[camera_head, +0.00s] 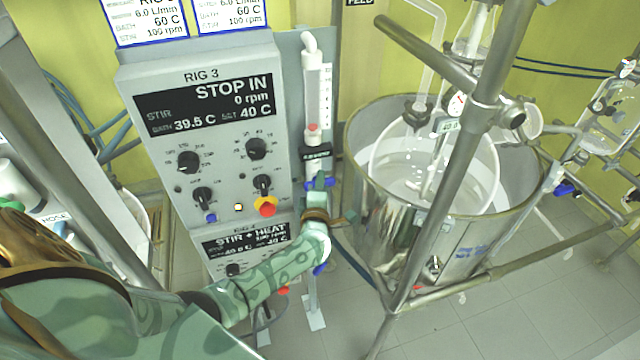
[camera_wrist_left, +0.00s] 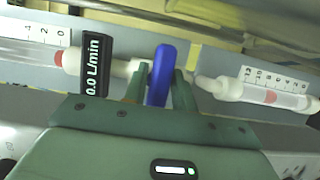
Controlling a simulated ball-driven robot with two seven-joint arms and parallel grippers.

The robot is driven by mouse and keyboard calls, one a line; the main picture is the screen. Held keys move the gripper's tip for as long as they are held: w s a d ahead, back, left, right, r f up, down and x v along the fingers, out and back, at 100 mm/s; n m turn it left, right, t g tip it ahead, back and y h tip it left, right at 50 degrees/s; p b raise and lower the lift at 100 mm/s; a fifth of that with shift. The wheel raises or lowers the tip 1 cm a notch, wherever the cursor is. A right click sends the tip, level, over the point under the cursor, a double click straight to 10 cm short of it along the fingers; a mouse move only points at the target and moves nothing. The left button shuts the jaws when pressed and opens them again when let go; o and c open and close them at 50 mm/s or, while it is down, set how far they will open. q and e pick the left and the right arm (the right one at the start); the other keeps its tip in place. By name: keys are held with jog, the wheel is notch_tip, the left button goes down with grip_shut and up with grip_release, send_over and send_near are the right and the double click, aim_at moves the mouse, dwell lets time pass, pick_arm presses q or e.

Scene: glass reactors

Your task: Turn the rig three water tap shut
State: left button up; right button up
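The rig three water tap has a blue handle (camera_head: 321,183) under the upright flow meter (camera_head: 317,95) beside the RIG 3 panel. In the left wrist view the blue handle (camera_wrist_left: 160,76) lies crosswise to the pipe. The small display (camera_wrist_left: 95,66) there reads 0.0 L/min. My left gripper (camera_head: 317,196) reaches up to the tap from below. In the left wrist view its two fingers (camera_wrist_left: 160,92) stand close on both sides of the handle; I cannot tell whether they press on it. My right gripper is not in view.
The RIG 3 control panel (camera_head: 205,75) with knobs and a red-yellow button (camera_head: 266,206) stands just left of the tap. A steel bath (camera_head: 440,245) with a glass vessel (camera_head: 385,160) and metal frame bars (camera_head: 470,150) stands close on the right. A second meter (camera_wrist_left: 262,92) shows in the wrist view.

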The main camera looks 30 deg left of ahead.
pick_arm(q)
jog(key=shift+o, duration=1.4)
jog(key=v, duration=1.6)
jog(key=shift+s+d, duration=0.15)
jog(key=shift+s, duration=0.05)
